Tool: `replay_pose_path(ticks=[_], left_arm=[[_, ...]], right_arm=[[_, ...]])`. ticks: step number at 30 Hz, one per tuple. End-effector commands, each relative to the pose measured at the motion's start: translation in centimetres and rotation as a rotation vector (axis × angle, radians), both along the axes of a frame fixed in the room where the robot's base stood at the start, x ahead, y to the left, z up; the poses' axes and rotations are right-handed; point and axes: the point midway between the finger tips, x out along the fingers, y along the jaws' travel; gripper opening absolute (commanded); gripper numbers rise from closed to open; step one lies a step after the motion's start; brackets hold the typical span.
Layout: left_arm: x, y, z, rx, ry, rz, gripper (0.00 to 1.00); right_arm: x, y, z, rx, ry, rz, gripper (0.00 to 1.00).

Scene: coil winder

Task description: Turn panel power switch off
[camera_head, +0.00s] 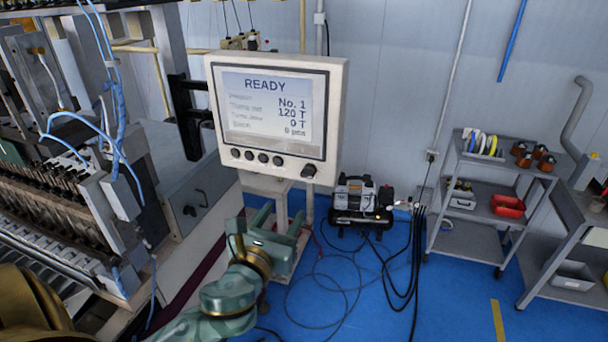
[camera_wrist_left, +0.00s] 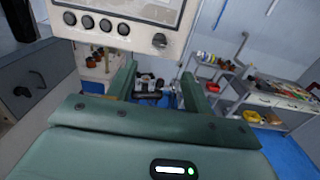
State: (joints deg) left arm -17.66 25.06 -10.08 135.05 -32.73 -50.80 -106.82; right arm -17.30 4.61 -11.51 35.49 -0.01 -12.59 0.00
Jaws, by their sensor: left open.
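The control panel (camera_head: 335,120) is a light box with a lit screen reading "READY", "No. 1", "120 T" and "0 T". A row of several dark round buttons (camera_head: 263,158) runs along its lower edge. At the lower right corner is a dark rotary knob (camera_head: 309,170), the likely power switch; its setting is too small to read. It also shows in the left wrist view (camera_wrist_left: 159,41). My green left gripper (camera_head: 280,218) is below the panel, open and empty. In the left wrist view its fingers (camera_wrist_left: 158,70) stand apart, below the knob and not touching it. My right gripper is out of view.
The winding machine (camera_head: 60,200) with blue tubes fills the left. A compressor (camera_head: 362,203) and loose black cables lie on the blue floor behind the panel. A grey shelf cart (camera_head: 470,210) and a workbench (camera_head: 575,240) stand at right.

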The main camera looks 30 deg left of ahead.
Motion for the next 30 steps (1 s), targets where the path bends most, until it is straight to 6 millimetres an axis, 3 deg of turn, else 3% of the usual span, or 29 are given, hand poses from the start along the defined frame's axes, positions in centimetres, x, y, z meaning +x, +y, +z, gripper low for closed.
replay_pose_path(ticks=[9, 15, 21, 30], left_arm=[[8.0, 2.0, 0.2, -0.005, -0.002, 0.002, 0.51], [11.7, 2.9, 0.1, -0.006, -0.002, 0.001, 0.51], [13.4, 3.3, 0.0, -0.006, -0.001, 0.0, 0.51], [13.6, 3.3, 0.0, -0.006, 0.0, -0.001, 0.48]], right_arm=[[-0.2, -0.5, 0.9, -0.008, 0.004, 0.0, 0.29], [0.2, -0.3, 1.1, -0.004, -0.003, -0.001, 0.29], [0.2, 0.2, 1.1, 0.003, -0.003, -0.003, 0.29], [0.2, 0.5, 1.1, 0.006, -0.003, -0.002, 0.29]])
